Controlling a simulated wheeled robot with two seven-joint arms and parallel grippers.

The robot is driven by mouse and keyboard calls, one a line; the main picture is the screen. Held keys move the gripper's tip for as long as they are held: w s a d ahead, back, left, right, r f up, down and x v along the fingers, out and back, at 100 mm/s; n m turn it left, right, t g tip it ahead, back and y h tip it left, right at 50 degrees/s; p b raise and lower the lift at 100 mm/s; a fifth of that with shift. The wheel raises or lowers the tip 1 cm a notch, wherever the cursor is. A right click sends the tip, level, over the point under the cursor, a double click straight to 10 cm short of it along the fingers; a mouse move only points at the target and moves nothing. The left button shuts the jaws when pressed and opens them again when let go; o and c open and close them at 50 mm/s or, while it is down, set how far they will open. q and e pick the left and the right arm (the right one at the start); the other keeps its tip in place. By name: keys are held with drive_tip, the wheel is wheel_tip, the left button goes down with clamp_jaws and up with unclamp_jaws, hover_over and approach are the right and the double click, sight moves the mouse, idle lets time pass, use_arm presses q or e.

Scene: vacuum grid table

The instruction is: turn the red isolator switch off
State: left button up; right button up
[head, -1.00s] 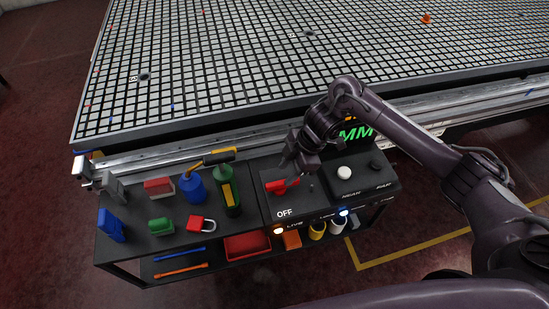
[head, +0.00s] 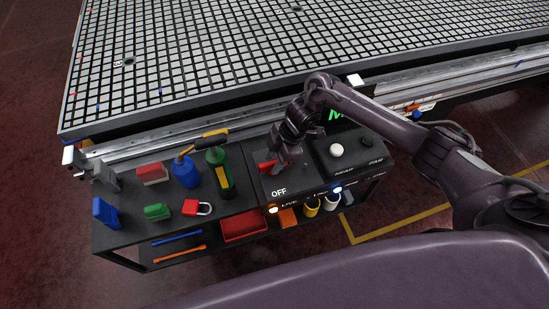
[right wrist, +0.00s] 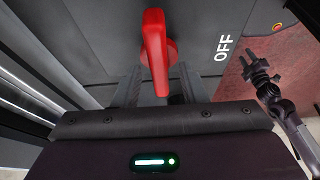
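The red isolator switch handle (head: 265,167) is on top of the dark control box, above the white OFF label (head: 279,192), and is partly hidden by my right gripper (head: 283,169). In the right wrist view the red handle (right wrist: 155,48) points down the picture, its end between the two dark fingers of my right gripper (right wrist: 158,88). Those fingers are open, with gaps beside the handle. My left gripper (right wrist: 262,76) shows at the right of the wrist view, its fingers apart and empty, and is outside the head view.
The lamp by LIVE (head: 273,210) glows. A white knob (head: 336,150) and a blue lamp (head: 337,188) are right of the switch. The grid table (head: 200,60) lies behind.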

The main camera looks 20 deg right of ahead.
clamp_jaws()
use_arm(q)
drive_tip(key=shift+s+f, duration=0.1)
drive_tip(key=shift+s, duration=0.95)
